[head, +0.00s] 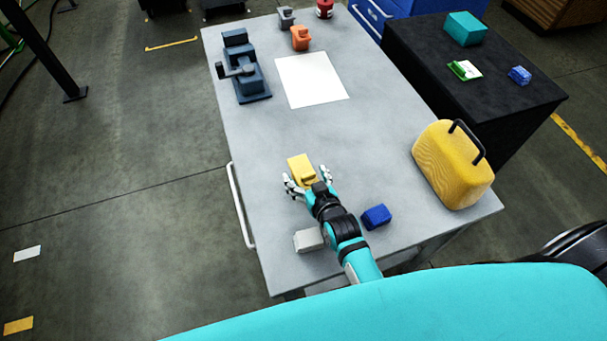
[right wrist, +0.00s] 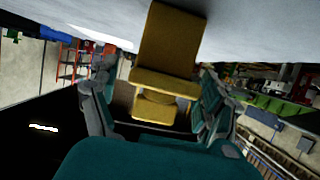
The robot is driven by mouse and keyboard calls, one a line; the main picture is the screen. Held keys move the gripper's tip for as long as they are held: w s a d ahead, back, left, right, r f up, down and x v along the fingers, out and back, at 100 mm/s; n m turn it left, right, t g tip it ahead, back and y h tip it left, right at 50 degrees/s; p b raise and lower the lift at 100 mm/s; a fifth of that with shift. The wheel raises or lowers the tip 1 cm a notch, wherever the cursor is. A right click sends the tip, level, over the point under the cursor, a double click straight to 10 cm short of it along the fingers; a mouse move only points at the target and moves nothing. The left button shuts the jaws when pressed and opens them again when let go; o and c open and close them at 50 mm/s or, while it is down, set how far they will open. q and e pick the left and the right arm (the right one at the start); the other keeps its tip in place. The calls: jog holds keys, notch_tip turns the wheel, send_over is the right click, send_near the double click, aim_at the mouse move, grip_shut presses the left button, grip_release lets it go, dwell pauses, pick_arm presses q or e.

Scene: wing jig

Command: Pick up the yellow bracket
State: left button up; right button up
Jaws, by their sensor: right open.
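The yellow bracket (head: 300,167) lies on the grey table, in the middle of its near half. My right gripper (head: 308,182) is open at the bracket's near end, with one finger on each side of it. In the right wrist view the bracket (right wrist: 165,60) reaches in between the two open fingers (right wrist: 160,105). I cannot tell whether the fingers touch it. My left gripper is not in view.
On the grey table (head: 385,120), a blue block (head: 376,216) and a pale block (head: 308,240) flank my right arm. A yellow case (head: 450,165) stands at right. A vise (head: 240,68), white sheet (head: 312,80) and orange block (head: 300,38) lie farther back.

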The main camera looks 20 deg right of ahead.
jog(key=shift+x, duration=0.75)
jog(key=shift+w+f, duration=0.15)
jog(key=shift+w, duration=0.3)
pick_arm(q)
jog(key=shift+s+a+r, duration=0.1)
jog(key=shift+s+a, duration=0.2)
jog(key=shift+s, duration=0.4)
pick_arm(e)
jog(key=shift+s, duration=0.1)
jog(key=shift+c, duration=1.1)
jog(key=c, duration=1.3)
